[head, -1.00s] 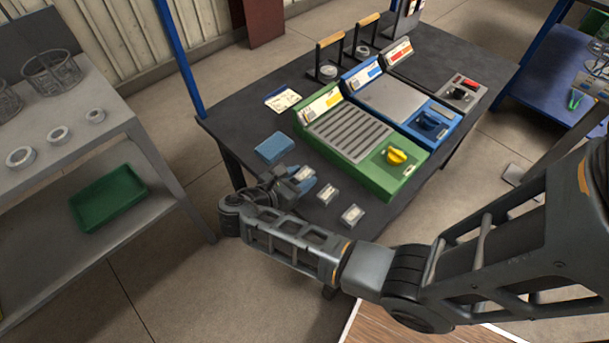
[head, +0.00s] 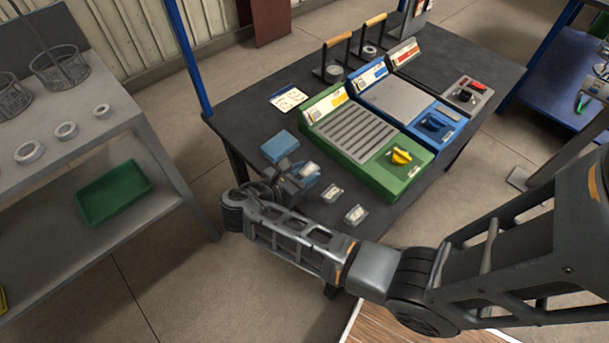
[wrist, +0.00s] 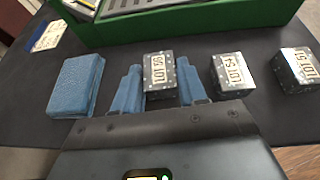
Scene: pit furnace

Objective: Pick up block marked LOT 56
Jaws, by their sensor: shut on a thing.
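The block marked LOT 56 (wrist: 159,78) is dark and speckled with a pale label. It sits between the two blue fingers of my gripper (wrist: 158,68), which is shut on it. In the head view my gripper (head: 297,177) is at the table's near left edge, with the pale label of the block (head: 309,168) showing between the fingers. I cannot tell whether the block is clear of the table. A block marked LOT 54 (wrist: 232,73) stands just right of the right finger. Another lettered block (wrist: 297,69) stands farther right, its marking hard to read.
A blue pad (wrist: 76,85) lies left of my gripper. The green unit (head: 370,150) with a yellow knob stands behind the blocks, beside a blue unit (head: 437,123). A grey shelf (head: 95,135) with rings stands left, across a floor gap.

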